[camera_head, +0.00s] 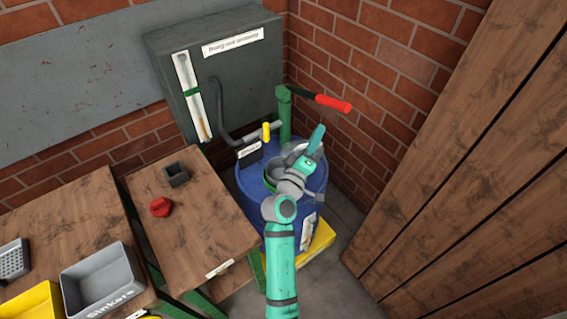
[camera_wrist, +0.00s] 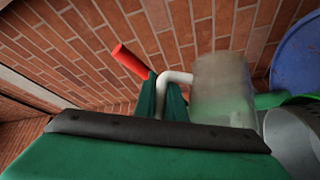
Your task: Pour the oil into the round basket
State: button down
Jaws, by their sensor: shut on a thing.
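My gripper (camera_wrist: 162,100) is shut on the pale handle of a cloudy, translucent jug (camera_wrist: 225,90). In the head view my gripper (camera_head: 315,140) is above the blue drum (camera_head: 247,185), and a pale part of the jug (camera_head: 294,150) shows beside it. A green round rim (camera_head: 271,174), seemingly the round basket, shows on top of the drum, partly hidden by my arm. The jug is close to this rim. I cannot make out oil in the jug, nor tell how far it is tilted.
A green pump with a red handle (camera_head: 333,103) rises behind the drum. A brick wall and a plank wall (camera_head: 480,160) close in the right side. A wooden table (camera_head: 190,215) at left bears a dark square cup (camera_head: 177,174) and a red piece (camera_head: 160,207).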

jog(key=shift+w+d+f+m+g, duration=0.35)
jog(key=shift+d+f+m+g, duration=0.25)
jog(key=shift+d+f+g, duration=0.2)
jog(key=w+d+f+m+g+y+p, duration=0.1)
jog(key=w+d+f+m+g+y, duration=0.15)
jog(key=f+g+y, duration=0.4)
jog(key=w+d+f+m+g+y+p, duration=0.1)
jog(key=w+d+f+m+y+p, duration=0.2)
jog(key=f, duration=0.7)
notch_tip(320, 180, up, 6)
jog(key=s+b, duration=0.1)
jog(key=shift+s+d+m, duration=0.15)
jog(key=shift+d+m, duration=0.15)
jog(key=shift+m, duration=0.05)
jog(key=shift+r+h, duration=0.15)
jog(key=shift+h, duration=0.1)
